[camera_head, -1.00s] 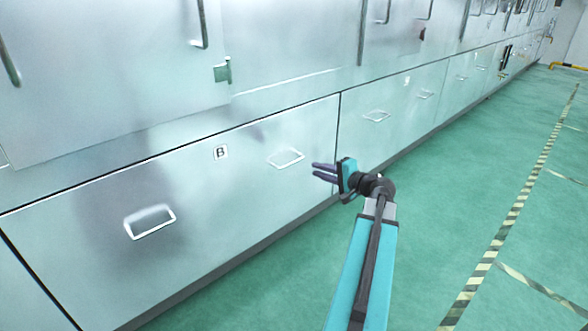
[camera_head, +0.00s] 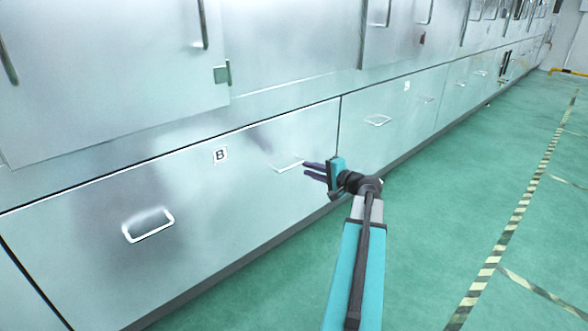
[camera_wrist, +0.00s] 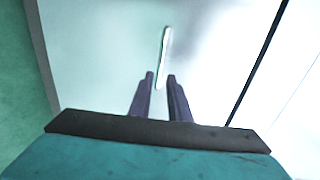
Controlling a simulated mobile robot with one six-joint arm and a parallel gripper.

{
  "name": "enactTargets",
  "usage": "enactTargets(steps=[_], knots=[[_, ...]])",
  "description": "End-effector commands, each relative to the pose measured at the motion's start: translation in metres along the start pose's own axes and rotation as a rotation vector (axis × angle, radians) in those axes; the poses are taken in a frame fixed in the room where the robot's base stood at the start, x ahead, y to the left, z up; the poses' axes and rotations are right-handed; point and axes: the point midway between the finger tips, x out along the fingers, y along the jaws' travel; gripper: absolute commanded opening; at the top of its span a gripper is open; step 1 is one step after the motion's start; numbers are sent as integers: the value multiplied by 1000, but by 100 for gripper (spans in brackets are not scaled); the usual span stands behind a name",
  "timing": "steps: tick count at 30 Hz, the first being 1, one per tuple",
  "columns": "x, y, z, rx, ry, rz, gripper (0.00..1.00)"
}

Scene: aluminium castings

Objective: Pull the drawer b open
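Drawer B (camera_head: 215,200) is a wide, pale metallic front low in the cabinet row, marked with a "B" label (camera_head: 220,155). It looks shut, flush with its neighbours. The fingers hide part of the handle in the head view.
Upper cabinet doors (camera_head: 110,70) with vertical handles stand above the drawer. A neighbouring drawer (camera_head: 385,130) with similar handles lies to the right. The green floor (camera_head: 440,210) is clear, with striped tape lines (camera_head: 510,225) farther right.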

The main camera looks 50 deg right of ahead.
Motion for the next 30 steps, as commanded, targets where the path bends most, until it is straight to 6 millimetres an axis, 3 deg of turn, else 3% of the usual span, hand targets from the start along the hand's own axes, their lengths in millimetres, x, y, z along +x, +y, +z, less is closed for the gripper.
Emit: enactTargets(steps=[15, 21, 30], knots=[[72, 2, -1, 1, -1, 0, 17], [84, 1, 0, 1, 0, 0, 17], [85, 0, 0, 1, 0, 0, 17]])
